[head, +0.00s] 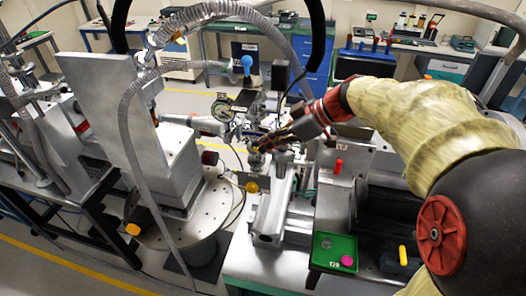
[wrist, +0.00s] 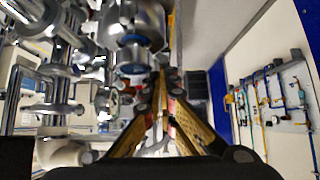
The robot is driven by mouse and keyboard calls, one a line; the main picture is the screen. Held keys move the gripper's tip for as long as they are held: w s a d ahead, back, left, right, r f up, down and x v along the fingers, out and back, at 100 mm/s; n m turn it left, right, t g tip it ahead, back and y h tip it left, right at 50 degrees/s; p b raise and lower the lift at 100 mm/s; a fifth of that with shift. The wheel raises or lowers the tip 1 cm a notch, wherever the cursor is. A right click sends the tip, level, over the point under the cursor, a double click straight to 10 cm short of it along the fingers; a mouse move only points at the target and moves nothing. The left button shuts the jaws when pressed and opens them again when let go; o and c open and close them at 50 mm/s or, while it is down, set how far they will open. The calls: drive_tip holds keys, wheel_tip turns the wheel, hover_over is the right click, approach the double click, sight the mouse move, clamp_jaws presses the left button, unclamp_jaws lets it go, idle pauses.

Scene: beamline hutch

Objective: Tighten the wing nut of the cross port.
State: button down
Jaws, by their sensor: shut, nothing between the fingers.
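My gripper (head: 262,146) reaches in from the right in the head view, its fingertips at the small steel vacuum fittings of the cross port (head: 254,162). In the wrist view my gripper (wrist: 161,80) has its two yellowish fingers converging to closed tips, with nothing seen between them. Steel flanged fittings (wrist: 132,62) with a blue band lie just beyond and left of the tips. I cannot tell whether the tips touch them. The wing nut cannot be made out in either view; it is too small or hidden by the fingers.
A round gauge (head: 221,108) and a blue knob (head: 247,61) stand behind the fittings.

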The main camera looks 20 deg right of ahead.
drive_tip(key=shift+s+d+f+b, duration=0.15)
drive_tip(key=shift+d+f+b, duration=0.1)
drive_tip(key=shift+b, duration=1.2)
drive_tip(key=shift+s+d+r+b, duration=0.1)
drive_tip(key=shift+s+d+b, duration=0.15)
drive_tip(key=shift+b, duration=1)
drive_tip(key=shift+w, duration=0.1)
